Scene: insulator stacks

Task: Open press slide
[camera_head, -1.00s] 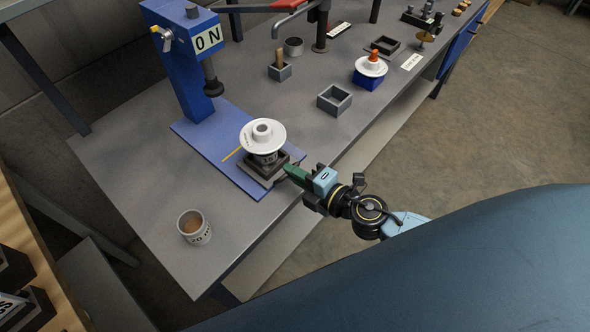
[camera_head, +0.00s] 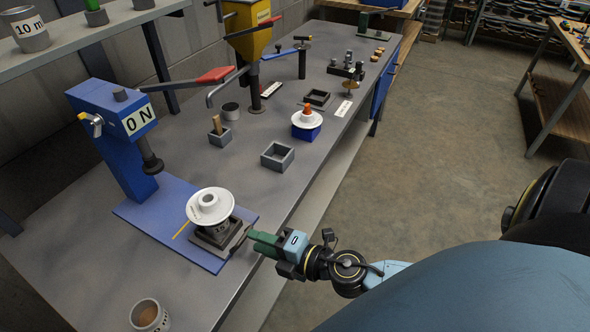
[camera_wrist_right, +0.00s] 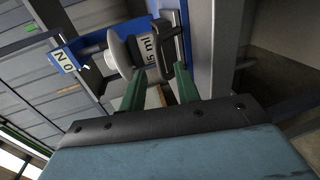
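The blue press (camera_head: 118,135) marked "0 N" stands at the left of the bench on a flat blue base (camera_head: 150,222). Its dark slide (camera_head: 213,238) sits at the front of that base, out from under the press's plunger. A white insulator disc (camera_head: 210,206) rests on top of the slide. My right gripper (camera_head: 252,240) is at the slide's front end, beside a dark handle. In the right wrist view its green fingers (camera_wrist_right: 158,88) are apart, with the dark handle (camera_wrist_right: 160,55) near their tips; contact is unclear. My left gripper is out of view.
A labelled cup (camera_head: 149,316) stands at the bench's near left. An empty grey box (camera_head: 278,156) and a blue block with a white disc (camera_head: 307,125) stand farther back. The bench's front edge runs beside my right arm; open floor lies to the right.

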